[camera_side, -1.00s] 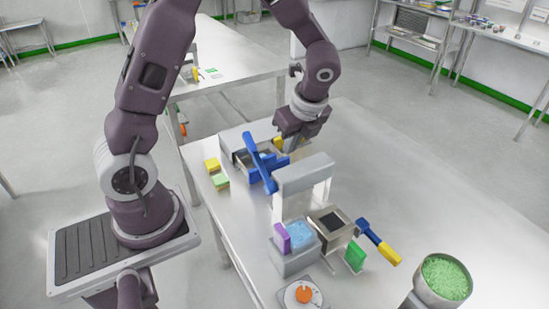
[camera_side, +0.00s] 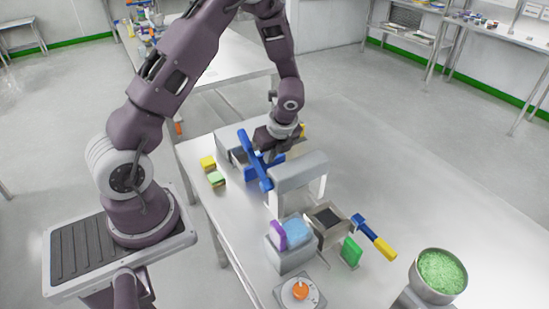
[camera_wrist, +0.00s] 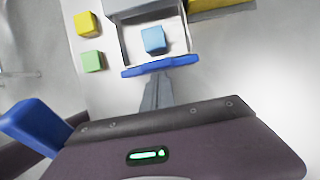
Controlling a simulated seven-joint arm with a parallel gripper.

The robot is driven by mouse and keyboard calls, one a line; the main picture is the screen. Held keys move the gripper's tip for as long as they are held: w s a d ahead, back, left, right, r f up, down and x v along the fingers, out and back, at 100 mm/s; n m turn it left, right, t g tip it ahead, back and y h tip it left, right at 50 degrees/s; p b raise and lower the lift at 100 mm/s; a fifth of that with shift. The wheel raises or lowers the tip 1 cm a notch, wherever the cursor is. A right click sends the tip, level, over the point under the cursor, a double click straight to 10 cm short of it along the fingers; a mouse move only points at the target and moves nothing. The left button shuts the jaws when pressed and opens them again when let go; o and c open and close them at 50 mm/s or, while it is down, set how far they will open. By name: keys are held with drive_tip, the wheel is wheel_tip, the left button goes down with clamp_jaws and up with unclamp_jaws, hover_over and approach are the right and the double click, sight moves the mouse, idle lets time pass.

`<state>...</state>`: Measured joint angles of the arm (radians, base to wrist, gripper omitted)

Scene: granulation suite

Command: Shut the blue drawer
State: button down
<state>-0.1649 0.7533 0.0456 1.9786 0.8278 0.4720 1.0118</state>
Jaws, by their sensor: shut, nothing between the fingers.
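The blue drawer stands open; its blue front (camera_wrist: 162,66) and pale walls show in the wrist view, with a light blue cube (camera_wrist: 153,40) inside. In the side view the drawer is mostly hidden behind my gripper (camera_side: 264,156) and a long blue bar (camera_side: 253,163). The grey cabinet (camera_side: 224,149) that holds it is behind. My gripper is shut and empty. In the wrist view its fingertips (camera_wrist: 158,79) are just outside the middle of the blue front, on the side away from the cabinet; I cannot tell whether they touch it.
A yellow block (camera_wrist: 86,24) and a green block (camera_wrist: 91,61) lie left of the drawer. A yellow part (camera_wrist: 215,4) is at the cabinet's right. A grey arch (camera_side: 300,171) stands close to my gripper, and the blue bar (camera_wrist: 36,126) is near my wrist.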

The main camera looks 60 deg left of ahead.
drive_tip(key=a, duration=1.1)
drive_tip(key=shift+r, duration=0.1)
drive_tip(key=d, duration=0.3)
drive_tip(key=shift+d, duration=0.3)
drive_tip(key=s+d+r+n+t, duration=0.1)
drive_tip(key=s+d+r+n, duration=0.15)
drive_tip(key=d+r, duration=0.55)
drive_tip(key=s+d+r+n+t, duration=0.15)
drive_tip(key=d+r+n, duration=0.25)
drive_tip(key=r, duration=0.7)
drive_tip(key=s+d+r+n+t+h, duration=0.1)
drive_tip(key=s+d+r+n+h, duration=0.1)
drive_tip(key=s+d+n, duration=0.3)
drive_tip(key=s+d+r+n+t+h, duration=0.2)
drive_tip(key=s+d+r+n, duration=0.2)
drive_tip(key=s, duration=0.6)
drive_tip(key=d+n, duration=0.2)
drive_tip(key=d, duration=0.1)
drive_tip(key=shift+s+d+r, duration=0.2)
drive_tip(key=shift+d+r, duration=0.05)
drive_tip(key=shift+r, duration=0.05)
